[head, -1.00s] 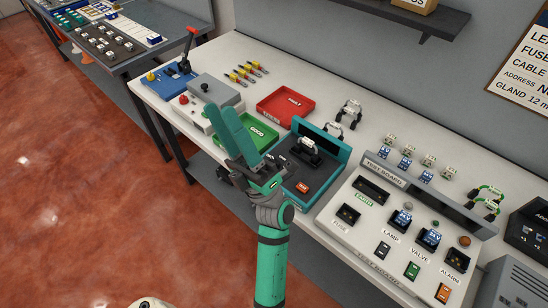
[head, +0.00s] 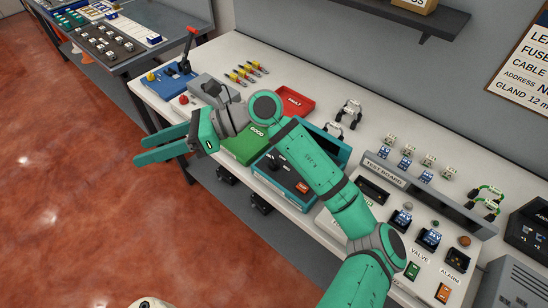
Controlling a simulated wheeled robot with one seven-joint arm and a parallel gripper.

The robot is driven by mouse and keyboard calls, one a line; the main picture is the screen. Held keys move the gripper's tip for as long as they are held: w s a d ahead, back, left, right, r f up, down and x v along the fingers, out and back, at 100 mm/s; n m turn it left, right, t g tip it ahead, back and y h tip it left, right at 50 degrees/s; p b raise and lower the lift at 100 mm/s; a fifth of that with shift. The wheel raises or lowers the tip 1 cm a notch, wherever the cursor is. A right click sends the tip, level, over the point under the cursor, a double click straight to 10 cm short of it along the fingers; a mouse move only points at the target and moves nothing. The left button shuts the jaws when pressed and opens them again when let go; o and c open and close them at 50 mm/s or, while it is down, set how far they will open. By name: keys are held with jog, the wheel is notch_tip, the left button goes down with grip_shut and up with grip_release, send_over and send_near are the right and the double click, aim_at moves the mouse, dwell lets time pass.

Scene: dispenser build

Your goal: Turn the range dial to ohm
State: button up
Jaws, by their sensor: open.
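No label reading ohm is legible, so I cannot tell for sure which part is the range dial. A black round knob (head: 211,88) stands on a grey box (head: 200,80) towards the left of the bench. My wrist hides the lower front of this box. A teal-framed unit (head: 262,171) with a dark panel, a black raised part and an orange button (head: 302,187) lies partly behind my arm. My gripper (head: 141,150) is open and empty. Its fingers point left, over the floor in front of the bench, apart from the knob.
A green tray (head: 245,150) and a red tray (head: 288,103) lie close to my wrist. A blue unit with a red-handled lever (head: 190,45) is at the left end. The test board (head: 395,170) is at right, partly covered by my arm. Open floor lies left.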

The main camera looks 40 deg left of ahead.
jog(key=w+d+f+n+t+h, duration=0.1)
jog(key=w+f+t+h, duration=0.25)
jog(key=w+f, duration=0.2)
jog(key=t+h, duration=0.6)
jog(key=t, duration=0.3)
send_over(274, 160)
notch_tip(274, 160, down, 3)
notch_tip(274, 160, down, 10)
jog(key=shift+f, duration=0.1)
jog(key=c, duration=1)
